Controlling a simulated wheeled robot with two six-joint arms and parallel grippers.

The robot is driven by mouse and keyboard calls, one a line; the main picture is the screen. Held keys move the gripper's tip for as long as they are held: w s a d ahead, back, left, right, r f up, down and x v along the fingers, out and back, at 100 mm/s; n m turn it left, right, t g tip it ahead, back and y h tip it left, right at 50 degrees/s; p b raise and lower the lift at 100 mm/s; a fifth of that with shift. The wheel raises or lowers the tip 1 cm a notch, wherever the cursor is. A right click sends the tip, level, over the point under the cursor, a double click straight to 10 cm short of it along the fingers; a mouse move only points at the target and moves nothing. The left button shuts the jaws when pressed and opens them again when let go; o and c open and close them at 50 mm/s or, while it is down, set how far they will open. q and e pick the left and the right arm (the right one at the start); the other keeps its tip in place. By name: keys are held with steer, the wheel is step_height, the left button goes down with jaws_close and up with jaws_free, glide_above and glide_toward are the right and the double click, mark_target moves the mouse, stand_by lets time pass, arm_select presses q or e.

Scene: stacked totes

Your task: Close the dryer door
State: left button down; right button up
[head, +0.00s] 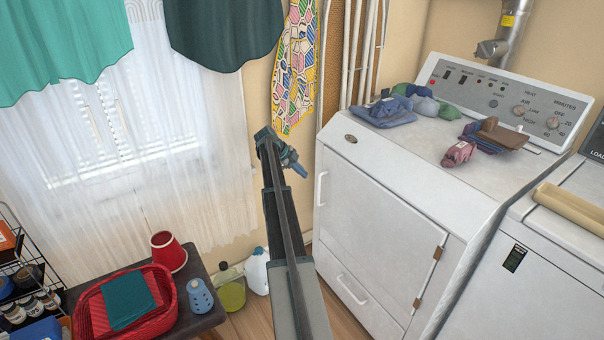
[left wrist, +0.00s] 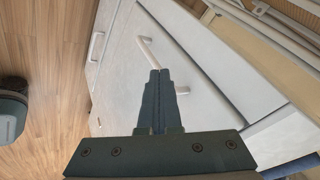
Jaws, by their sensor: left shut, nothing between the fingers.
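The white dryer (head: 440,165) stands at the right of the head view. Its front door (head: 372,215) has a white handle (head: 322,188) at the left edge and brown hinges (head: 437,253) at the right. The door looks flush or nearly so; I cannot tell if a small gap remains. My left gripper (head: 299,170) is shut and empty, left of the door handle in the picture. In the left wrist view, its closed fingertips (left wrist: 159,73) overlap the white front beside a white handle (left wrist: 148,50); contact cannot be told. My right gripper is not in view.
Folded clothes (head: 385,110) lie on the dryer top. A second white machine (head: 540,270) stands at right. A dark bench (head: 205,315) holds a red basket (head: 88,312) and a red cup (head: 168,252). Jugs (head: 257,272) stand on the floor behind my left arm.

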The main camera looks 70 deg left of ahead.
arm_select(q)
steer(key=s+a+r+p, duration=0.3)
steer(key=s+r+p, duration=0.1)
steer(key=r+p, duration=0.3)
steer(key=shift+a+r, duration=0.2)
steer(key=shift+a, duration=0.05)
